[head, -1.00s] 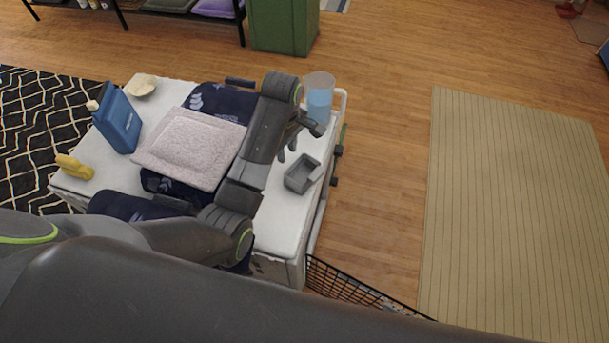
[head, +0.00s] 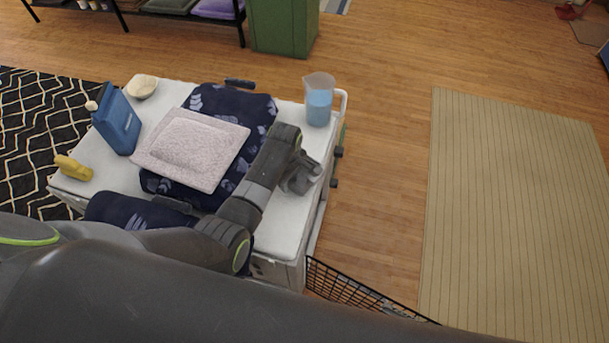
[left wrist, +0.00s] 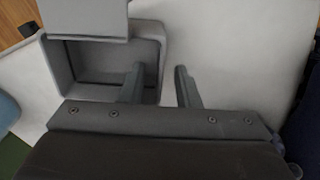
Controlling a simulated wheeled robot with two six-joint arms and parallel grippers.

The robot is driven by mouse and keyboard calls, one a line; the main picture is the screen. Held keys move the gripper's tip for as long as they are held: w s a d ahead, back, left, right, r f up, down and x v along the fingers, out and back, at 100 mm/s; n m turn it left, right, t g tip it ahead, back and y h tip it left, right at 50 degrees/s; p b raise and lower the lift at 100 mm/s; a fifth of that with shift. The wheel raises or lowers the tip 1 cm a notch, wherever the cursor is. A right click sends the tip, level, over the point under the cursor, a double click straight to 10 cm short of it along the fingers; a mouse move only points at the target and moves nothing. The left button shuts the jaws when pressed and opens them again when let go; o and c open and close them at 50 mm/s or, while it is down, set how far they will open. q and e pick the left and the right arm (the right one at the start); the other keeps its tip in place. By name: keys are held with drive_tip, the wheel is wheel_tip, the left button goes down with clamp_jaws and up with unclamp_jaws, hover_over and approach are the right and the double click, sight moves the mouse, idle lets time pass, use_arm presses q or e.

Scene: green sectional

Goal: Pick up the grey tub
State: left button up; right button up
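The grey tub (head: 311,172) sits on the white top of the cart near its right edge, partly hidden behind my left gripper (head: 296,178). In the left wrist view, the tub (left wrist: 57,66) is open-topped and seen from above. A grey block covers part of its far side there. My left gripper (left wrist: 159,69) is open, with its fingers apart. One finger reaches over the inside of the tub and the other is outside its right wall. I cannot tell whether either finger touches the wall. My right gripper is not in view.
A clear jug of blue liquid (head: 319,103) stands behind the tub. A pale cushion (head: 190,148) lies on dark patterned cloth (head: 258,108) to the left. A blue container (head: 118,120), bowl (head: 142,86) and yellow object (head: 73,168) are farther left. A black wire basket (head: 350,289) hangs in front.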

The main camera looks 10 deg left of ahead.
use_arm(q)
drive_tip(key=shift+f, duration=0.55)
clamp_jaws()
wheel_tip(320, 180, up, 10)
drive_tip(key=shift+r+p, duration=0.1)
drive_tip(key=shift+p, duration=0.35)
drive_tip(key=shift+d, duration=0.1)
